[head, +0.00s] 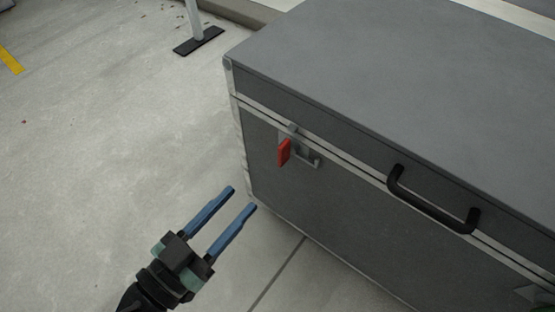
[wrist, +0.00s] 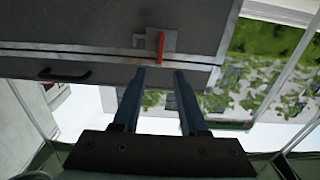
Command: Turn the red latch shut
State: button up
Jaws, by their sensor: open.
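The red latch (head: 285,152) is a small red lever on a metal plate (head: 305,155) near the left end of the grey case's front. In the head view it hangs down, slightly tilted, below the lid seam. In the wrist view the red latch (wrist: 160,46) shows ahead of my fingers, near the middle. My gripper (head: 242,199) is open and empty, to the lower left of the latch and apart from it. In the wrist view my gripper (wrist: 160,75) has its two blue fingers spread, pointing toward the case.
The grey case (head: 390,75) has metal edging and a black handle (head: 433,205) to the right of the latch. A post on a black base plate (head: 199,41) stands behind on the left. The concrete floor (head: 110,120) left of the case is clear.

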aim_at(279, 157)
jog(key=b+x, duration=0.4)
jog(key=x, duration=0.7)
jog(key=shift+w+d, duration=0.2)
jog(key=shift+w, duration=0.15)
grip_shut()
